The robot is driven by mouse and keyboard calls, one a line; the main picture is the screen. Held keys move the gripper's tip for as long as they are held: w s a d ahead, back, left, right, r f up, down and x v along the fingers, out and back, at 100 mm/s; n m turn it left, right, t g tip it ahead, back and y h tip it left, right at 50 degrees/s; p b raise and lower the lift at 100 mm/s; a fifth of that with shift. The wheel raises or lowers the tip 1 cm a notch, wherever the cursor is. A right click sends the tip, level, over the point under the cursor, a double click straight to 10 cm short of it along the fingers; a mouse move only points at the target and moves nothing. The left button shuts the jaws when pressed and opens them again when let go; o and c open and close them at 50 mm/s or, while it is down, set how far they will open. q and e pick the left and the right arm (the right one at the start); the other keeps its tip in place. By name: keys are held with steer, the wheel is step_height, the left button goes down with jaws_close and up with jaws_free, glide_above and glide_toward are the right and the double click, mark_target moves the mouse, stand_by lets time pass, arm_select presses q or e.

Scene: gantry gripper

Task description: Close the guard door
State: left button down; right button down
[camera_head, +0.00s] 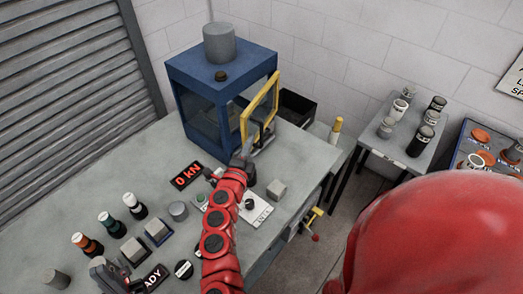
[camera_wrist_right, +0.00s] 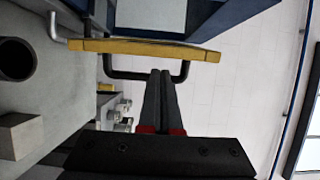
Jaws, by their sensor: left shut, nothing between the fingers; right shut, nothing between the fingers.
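The guard door (camera_head: 262,108) is a yellow-framed clear panel on the blue machine (camera_head: 221,75). It stands open, swung out from the machine's front right side. In the right wrist view its yellow frame edge (camera_wrist_right: 145,48) runs across the top, with a black bar handle (camera_wrist_right: 115,73) below it. My right gripper (camera_head: 248,146) is shut and empty beside the door's lower part. In the wrist view the right fingertips (camera_wrist_right: 160,73) overlap the handle; I cannot tell whether they touch. My left gripper (camera_head: 104,270) is low at the left, shut, over the bench's front.
A black bin (camera_head: 297,107) lies behind the door.

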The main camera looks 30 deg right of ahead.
steer(key=shift+w+a+b, duration=0.35)
steer(key=shift+w+a, duration=0.2)
steer(key=shift+w, duration=0.3)
steer(key=shift+w+a+b, duration=0.4)
steer(key=shift+w+a, duration=0.15)
steer(key=shift+w, duration=0.25)
steer(key=shift+w+a+b, duration=0.35)
steer(key=shift+w+a, duration=0.2)
steer(key=shift+w, duration=0.3)
